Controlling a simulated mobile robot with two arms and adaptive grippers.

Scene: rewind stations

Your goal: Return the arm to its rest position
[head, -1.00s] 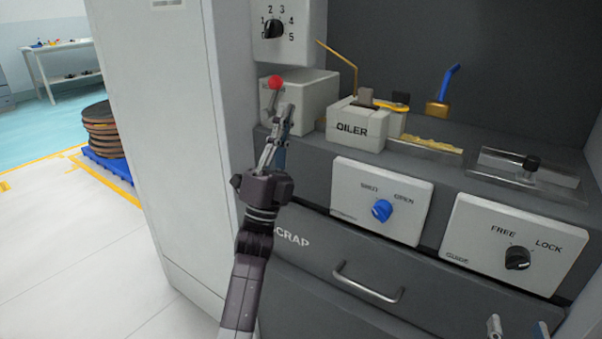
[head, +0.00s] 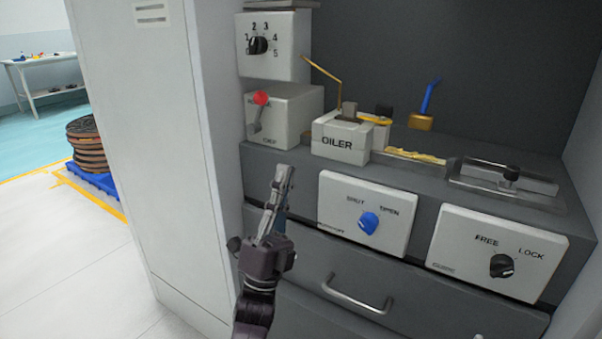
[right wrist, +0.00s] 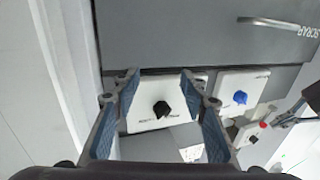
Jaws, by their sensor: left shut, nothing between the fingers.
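My left gripper (head: 284,172) is shut and empty in the head view. It points up in front of the grey cabinet, below the white box (head: 300,112) with the red-knobbed lever (head: 260,99), and is apart from the lever. The lever stands up, leaning slightly. My right gripper (right wrist: 159,78) is open and empty in the right wrist view. Its fingers point toward the panel with the black knob (right wrist: 162,109), with nothing between them. In the head view its body is almost wholly out of frame at the bottom.
The cabinet front carries a SHUT/OPEN panel with a blue knob (head: 369,223), a FREE/LOCK panel with a black knob (head: 502,266), and a drawer handle (head: 357,296). The oiler box (head: 340,138) stands on the ledge.

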